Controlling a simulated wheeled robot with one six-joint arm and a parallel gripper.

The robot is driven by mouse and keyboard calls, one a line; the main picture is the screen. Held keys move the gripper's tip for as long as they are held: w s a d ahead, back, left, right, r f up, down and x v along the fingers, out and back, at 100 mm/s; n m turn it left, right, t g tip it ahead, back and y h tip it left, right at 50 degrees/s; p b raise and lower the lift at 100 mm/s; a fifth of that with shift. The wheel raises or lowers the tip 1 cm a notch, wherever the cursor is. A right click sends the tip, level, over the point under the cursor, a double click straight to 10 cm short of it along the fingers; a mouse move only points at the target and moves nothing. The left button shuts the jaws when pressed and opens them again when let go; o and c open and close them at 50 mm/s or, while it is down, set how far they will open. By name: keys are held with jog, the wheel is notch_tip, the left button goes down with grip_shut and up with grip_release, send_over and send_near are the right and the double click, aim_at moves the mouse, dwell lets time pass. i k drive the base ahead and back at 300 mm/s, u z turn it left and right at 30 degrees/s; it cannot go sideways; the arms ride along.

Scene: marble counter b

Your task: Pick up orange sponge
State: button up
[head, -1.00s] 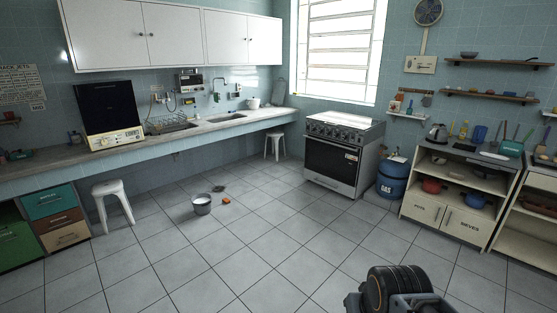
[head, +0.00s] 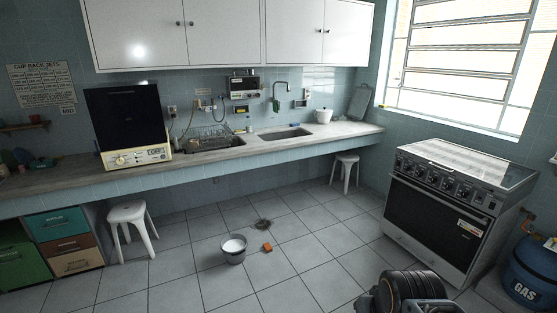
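The orange sponge (head: 267,247) is a small block lying on the grey tiled floor in the head view. It lies just right of a grey metal bucket (head: 234,250) with something white inside, with a small gap between them. My arm shows as a dark rounded link at the bottom right edge. My gripper is not in view.
A dark floor drain (head: 263,224) lies behind the sponge. A white stool (head: 131,226) stands at left and another (head: 344,172) under the marble counter (head: 300,142). The stove (head: 445,205) and a blue gas cylinder (head: 535,272) are at right. The floor in front of the sponge is clear.

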aim_at(266, 246)
jog(key=u, duration=0.2)
jog(key=i, duration=1.8)
jog(key=z, duration=0.4)
jog(key=i, duration=1.2)
jog(key=u, duration=1.1)
jog(key=i, duration=1)
jog(key=u, duration=0.95)
